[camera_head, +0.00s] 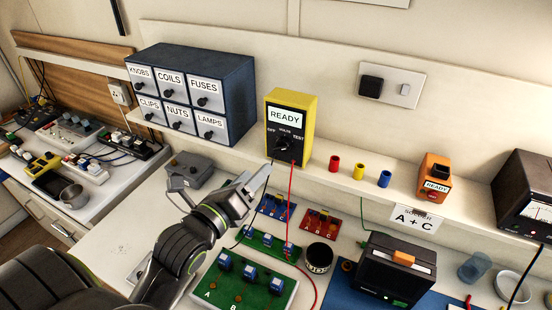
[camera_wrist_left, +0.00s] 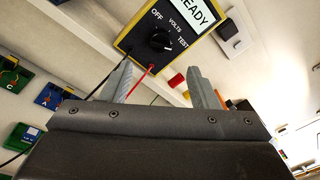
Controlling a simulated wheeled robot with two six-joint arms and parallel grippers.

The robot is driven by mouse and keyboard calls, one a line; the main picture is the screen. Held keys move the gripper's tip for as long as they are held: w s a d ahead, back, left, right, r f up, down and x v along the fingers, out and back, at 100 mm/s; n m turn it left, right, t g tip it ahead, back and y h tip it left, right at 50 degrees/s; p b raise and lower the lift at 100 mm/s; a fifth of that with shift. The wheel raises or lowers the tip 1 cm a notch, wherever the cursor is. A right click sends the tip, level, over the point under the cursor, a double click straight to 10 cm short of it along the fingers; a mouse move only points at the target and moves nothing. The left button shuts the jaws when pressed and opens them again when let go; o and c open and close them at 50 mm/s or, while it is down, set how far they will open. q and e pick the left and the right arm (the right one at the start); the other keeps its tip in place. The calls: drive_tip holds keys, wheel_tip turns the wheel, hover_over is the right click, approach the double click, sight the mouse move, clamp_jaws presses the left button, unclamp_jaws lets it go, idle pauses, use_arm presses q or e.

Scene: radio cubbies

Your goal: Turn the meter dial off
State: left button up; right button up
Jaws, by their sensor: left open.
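The yellow meter (camera_head: 306,130) stands upright on the wall shelf, with a black face and a screen reading READY. It also shows at the top of the left wrist view (camera_wrist_left: 127,40). Its round black dial (camera_head: 282,141) sits below the labels OFF, VOLTS and TEST; in the left wrist view the dial (camera_wrist_left: 158,43) lies beyond the fingers. I cannot tell for sure which label it points at. My left gripper (camera_head: 257,183) is open and empty, below and in front of the meter, apart from the dial. It also shows in the left wrist view (camera_wrist_left: 161,82). My right gripper is not in view.
Red and black leads (camera_head: 292,190) hang from the meter past my left gripper. A blue drawer cabinet (camera_head: 238,85) stands left of the meter. Red, yellow and blue cylinders (camera_head: 359,171) stand to its right. Green circuit boards (camera_head: 240,285) lie on the bench below.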

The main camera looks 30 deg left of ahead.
sight(279, 150)
use_arm(q)
drive_tip(key=w, duration=0.2)
drive_tip(key=w+p, duration=0.1)
drive_tip(key=w, duration=0.5)
drive_tip(key=shift+w+d+r, duration=0.1)
drive_tip(key=shift+d, duration=0.15)
drive_tip(key=shift+w+p, duration=0.35)
drive_tip(key=shift+w, duration=0.35)
drive_tip(key=c, duration=0.9)
